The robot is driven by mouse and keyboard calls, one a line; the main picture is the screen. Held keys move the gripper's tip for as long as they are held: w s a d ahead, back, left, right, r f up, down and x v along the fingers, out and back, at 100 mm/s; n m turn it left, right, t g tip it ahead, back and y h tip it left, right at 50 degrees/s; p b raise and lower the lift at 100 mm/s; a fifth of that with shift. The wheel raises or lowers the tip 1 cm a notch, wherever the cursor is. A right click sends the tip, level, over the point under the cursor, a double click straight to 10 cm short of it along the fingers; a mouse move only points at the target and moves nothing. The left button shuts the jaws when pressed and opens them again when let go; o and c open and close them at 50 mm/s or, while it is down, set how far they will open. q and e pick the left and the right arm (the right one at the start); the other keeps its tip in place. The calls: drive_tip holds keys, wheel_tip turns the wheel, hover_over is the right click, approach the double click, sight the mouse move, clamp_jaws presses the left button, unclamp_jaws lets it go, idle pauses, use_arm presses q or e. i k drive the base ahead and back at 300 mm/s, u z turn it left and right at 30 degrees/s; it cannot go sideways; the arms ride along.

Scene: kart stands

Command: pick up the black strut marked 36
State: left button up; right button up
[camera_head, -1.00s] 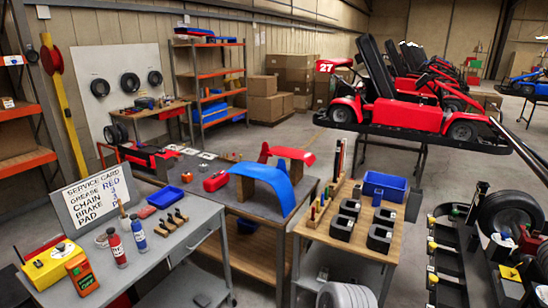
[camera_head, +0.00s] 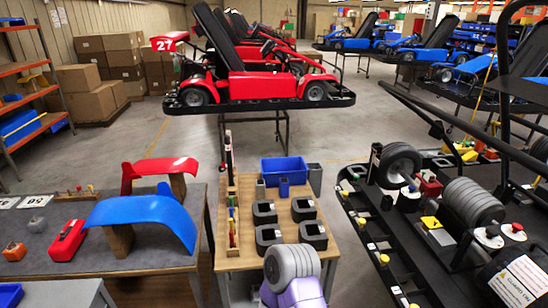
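I cannot make out a black strut marked 36; no such marking is readable in the head view. A tall dark upright piece (camera_head: 229,158) stands at the far left corner of the wooden-topped bench (camera_head: 240,262), but I cannot tell what it is. Several square black holders (camera_head: 303,209) sit on that bench, their contents not distinguishable. Neither of my grippers is in view.
A red kart (camera_head: 265,83) stands raised on a stand beyond the bench. A blue bin (camera_head: 284,170) is at the bench's back. Blue (camera_head: 145,214) and red (camera_head: 158,168) curved panels rest on the left table. A black rack with tyres (camera_head: 472,203) is at right.

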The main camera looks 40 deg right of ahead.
sight(227, 138)
drive_tip(key=z, duration=0.5)
drive_tip(key=i, duration=0.55)
drive_tip(key=u, duration=0.85)
drive_tip(key=k, duration=0.45)
drive_tip(key=z, duration=0.9)
